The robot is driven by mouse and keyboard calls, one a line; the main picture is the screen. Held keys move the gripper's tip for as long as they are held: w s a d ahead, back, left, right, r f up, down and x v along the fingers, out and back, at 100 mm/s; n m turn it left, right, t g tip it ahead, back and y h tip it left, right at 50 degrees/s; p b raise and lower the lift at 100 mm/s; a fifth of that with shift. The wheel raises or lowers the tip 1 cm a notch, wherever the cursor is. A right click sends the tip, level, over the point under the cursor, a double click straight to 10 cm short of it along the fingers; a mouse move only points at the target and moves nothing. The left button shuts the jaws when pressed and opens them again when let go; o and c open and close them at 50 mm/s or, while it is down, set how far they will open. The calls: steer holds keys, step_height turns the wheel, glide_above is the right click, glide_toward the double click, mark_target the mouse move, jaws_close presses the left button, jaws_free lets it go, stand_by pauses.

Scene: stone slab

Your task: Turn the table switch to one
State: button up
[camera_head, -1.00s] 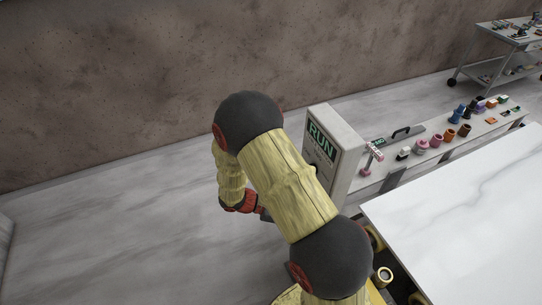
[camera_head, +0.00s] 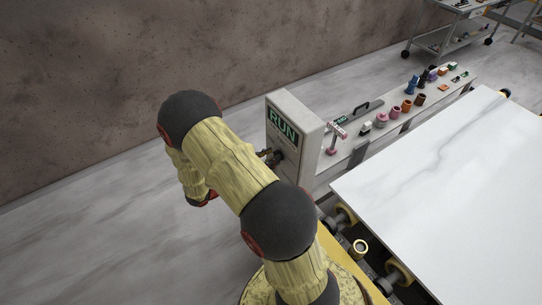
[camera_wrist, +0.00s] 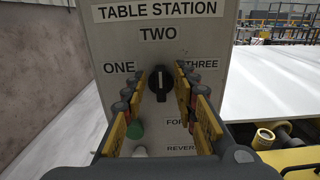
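The table switch, a black knob (camera_wrist: 160,83), sits on the grey panel (camera_wrist: 160,48) marked "TABLE STATION" in the wrist view. The labels ONE, TWO and THREE surround it at left, top and right. The knob's long grip stands roughly upright, in line with TWO. My gripper (camera_wrist: 159,80) is open, with one yellow finger on each side of the knob. I see gaps between the fingers and the knob, but cannot tell its depth between them. In the head view, the panel's box (camera_head: 308,142) carries a green RUN sign, and my arm hides most of my gripper.
A green button (camera_wrist: 135,130) and FORWARD and REVERSE labels, partly covered, lie below the knob. A white slab (camera_head: 430,190) on rollers (camera_head: 397,274) is at right. A bench (camera_head: 395,127) with colored items extends behind the box. Floor at left is clear.

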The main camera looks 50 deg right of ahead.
steer(key=shift+s+d, duration=0.2)
steer(key=shift+d, duration=0.35)
jaws_close()
